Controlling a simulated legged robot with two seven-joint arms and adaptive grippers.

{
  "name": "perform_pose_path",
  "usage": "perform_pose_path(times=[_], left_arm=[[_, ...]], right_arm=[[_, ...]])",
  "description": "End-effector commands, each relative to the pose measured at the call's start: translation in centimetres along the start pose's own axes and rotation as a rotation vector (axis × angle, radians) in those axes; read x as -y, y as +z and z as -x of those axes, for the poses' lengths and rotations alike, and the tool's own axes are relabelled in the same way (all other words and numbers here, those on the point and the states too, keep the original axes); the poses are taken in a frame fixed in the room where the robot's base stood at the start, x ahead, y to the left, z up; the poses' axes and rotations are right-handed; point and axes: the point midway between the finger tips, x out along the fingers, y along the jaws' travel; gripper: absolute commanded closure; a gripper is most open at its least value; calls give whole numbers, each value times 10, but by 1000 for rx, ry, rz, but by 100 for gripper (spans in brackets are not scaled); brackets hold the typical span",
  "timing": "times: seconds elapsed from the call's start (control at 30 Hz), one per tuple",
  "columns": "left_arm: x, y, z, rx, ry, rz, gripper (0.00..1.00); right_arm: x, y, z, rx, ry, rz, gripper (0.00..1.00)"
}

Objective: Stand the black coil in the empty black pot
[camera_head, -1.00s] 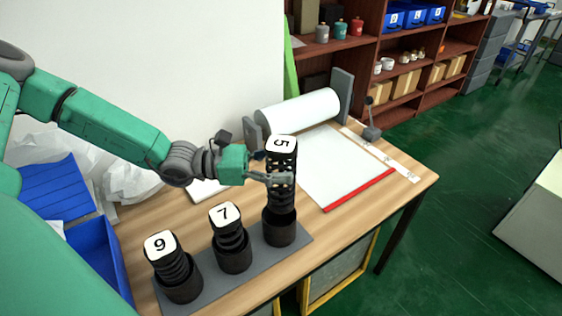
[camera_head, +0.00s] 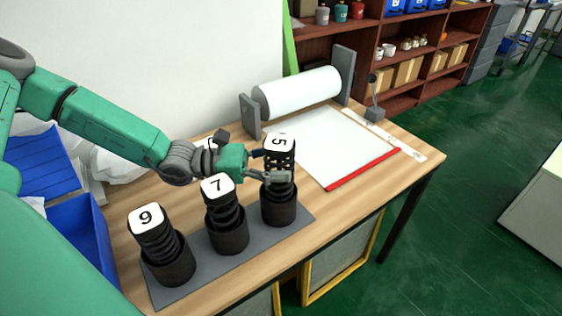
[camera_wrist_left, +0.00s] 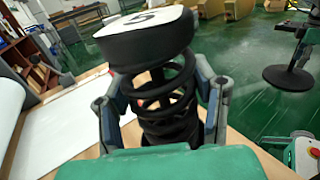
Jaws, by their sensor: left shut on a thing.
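The black coil with a white "5" label on top (camera_head: 279,143) stands upright in the right-hand black pot (camera_head: 279,211) on the grey base plate. My left gripper (camera_head: 268,172) is shut on this coil around its middle, above the pot rim. In the left wrist view the coil (camera_wrist_left: 165,85) stands between the two fingers, and its lower end is hidden. Two more black coils, marked "7" (camera_head: 217,187) and "9" (camera_head: 146,219), stand in the middle pot (camera_head: 229,236) and the left pot (camera_head: 172,267). My right gripper is not in view.
The grey base plate (camera_head: 205,265) lies near the table's front edge. Behind it are a white sheet with a red strip (camera_head: 363,170) and a white roll on a stand (camera_head: 298,94). A blue bin (camera_head: 80,235) is at the left.

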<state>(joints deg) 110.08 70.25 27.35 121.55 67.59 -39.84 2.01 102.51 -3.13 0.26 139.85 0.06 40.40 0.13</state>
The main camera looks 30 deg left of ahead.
Motion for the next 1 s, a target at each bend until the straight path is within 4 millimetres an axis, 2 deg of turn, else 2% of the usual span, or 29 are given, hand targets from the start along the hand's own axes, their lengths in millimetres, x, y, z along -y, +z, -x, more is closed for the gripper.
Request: perform_pose_path(times=[0.13, 0.47, 0.5, 0.53, 0.87, 1.0], left_arm=[[-1, -9, 0, 2, 0, 0, 87], [0, -8, -1, 1, 0, -1, 87], [0, -8, -1, 1, 0, -1, 34], [0, -8, -1, 1, 0, -1, 24], [0, -8, 0, 0, 0, 0, 24], [0, 2, 0, 2, 0, -3, 24]], right_arm=[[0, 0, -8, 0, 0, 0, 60], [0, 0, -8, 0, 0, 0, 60], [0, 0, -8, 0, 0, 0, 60], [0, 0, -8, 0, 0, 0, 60], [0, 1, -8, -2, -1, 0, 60], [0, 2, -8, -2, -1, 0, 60]])
